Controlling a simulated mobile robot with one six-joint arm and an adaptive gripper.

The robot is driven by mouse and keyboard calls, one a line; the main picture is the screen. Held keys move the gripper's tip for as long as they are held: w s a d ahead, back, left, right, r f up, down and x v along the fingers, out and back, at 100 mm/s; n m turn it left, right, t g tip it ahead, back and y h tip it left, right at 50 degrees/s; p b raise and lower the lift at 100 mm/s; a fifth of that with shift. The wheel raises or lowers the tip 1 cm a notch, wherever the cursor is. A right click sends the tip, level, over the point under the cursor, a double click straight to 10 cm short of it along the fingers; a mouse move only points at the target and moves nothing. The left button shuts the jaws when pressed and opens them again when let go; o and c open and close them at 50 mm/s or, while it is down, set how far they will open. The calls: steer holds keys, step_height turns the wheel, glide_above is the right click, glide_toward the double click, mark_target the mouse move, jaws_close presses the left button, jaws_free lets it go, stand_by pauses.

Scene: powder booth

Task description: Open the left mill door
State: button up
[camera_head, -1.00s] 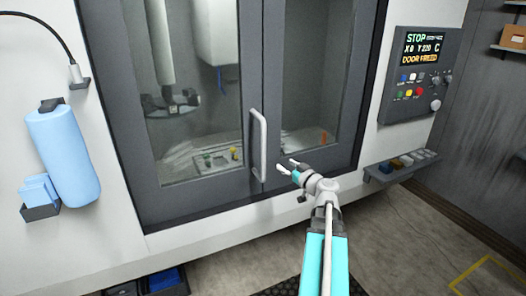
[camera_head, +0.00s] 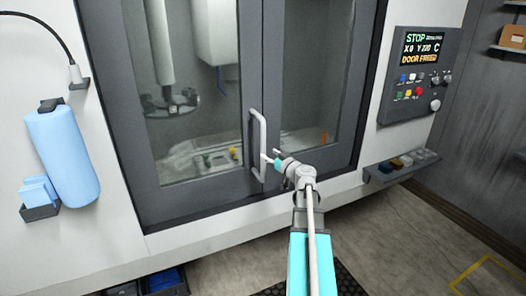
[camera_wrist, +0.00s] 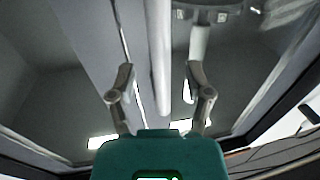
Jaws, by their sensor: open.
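The left mill door (camera_head: 118,120) is a dark grey frame around a large window, and it looks shut against the right door (camera_head: 350,120). Its pale vertical bar handle (camera_head: 263,135) stands near the seam between the doors. My gripper (camera_head: 270,157) is open at the lower part of this handle. In the wrist view the handle (camera_wrist: 158,50) runs down between the two spread fingers of my gripper (camera_wrist: 160,90), and neither finger is seen pressing on it. I cannot tell how deep the bar sits between them.
Blue bins (camera_head: 163,280) stand low at the front. The floor at right is mostly clear.

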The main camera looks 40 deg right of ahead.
mark_target(265, 151)
steer(key=shift+w+d, duration=0.1)
steer(key=shift+w, duration=2.2)
jaws_close()
